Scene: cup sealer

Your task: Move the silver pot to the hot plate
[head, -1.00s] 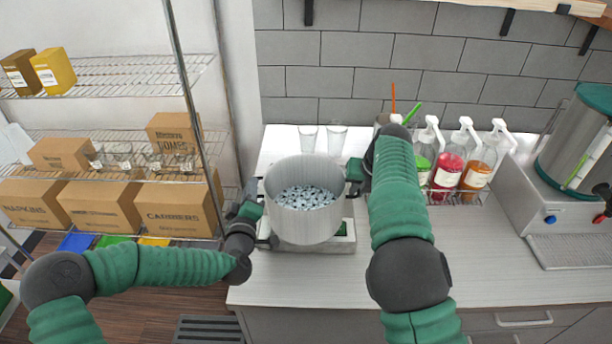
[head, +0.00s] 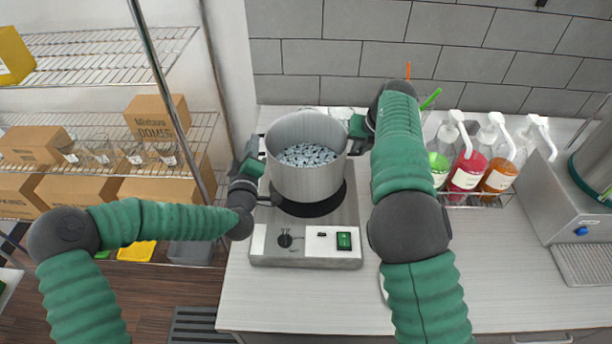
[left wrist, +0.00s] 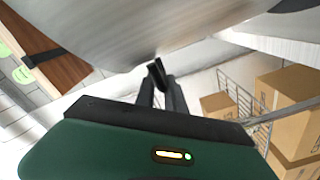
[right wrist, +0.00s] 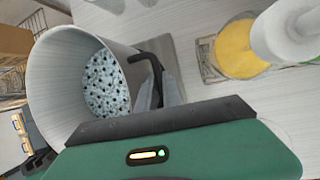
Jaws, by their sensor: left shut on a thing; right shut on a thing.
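The silver pot (head: 305,180), filled with dark and pale speckled pieces, is upright over the black round plate of the hot plate (head: 303,243). I cannot tell whether it touches the plate or hangs slightly above it. My left gripper (head: 262,170) is shut on the pot's left handle; the left wrist view shows its fingers (left wrist: 162,92) at a black handle under the pot's wall (left wrist: 130,30). My right gripper (head: 352,135) is shut on the right handle, and the right wrist view shows its fingers (right wrist: 160,85) at the handle beside the pot (right wrist: 60,70).
Pump bottles (head: 468,165) in a wire rack stand right of my right arm. A sealing machine (head: 580,200) is at the far right. Wire shelves with boxes (head: 150,115) and glasses are on the left. Free counter (head: 300,300) lies in front of the hot plate.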

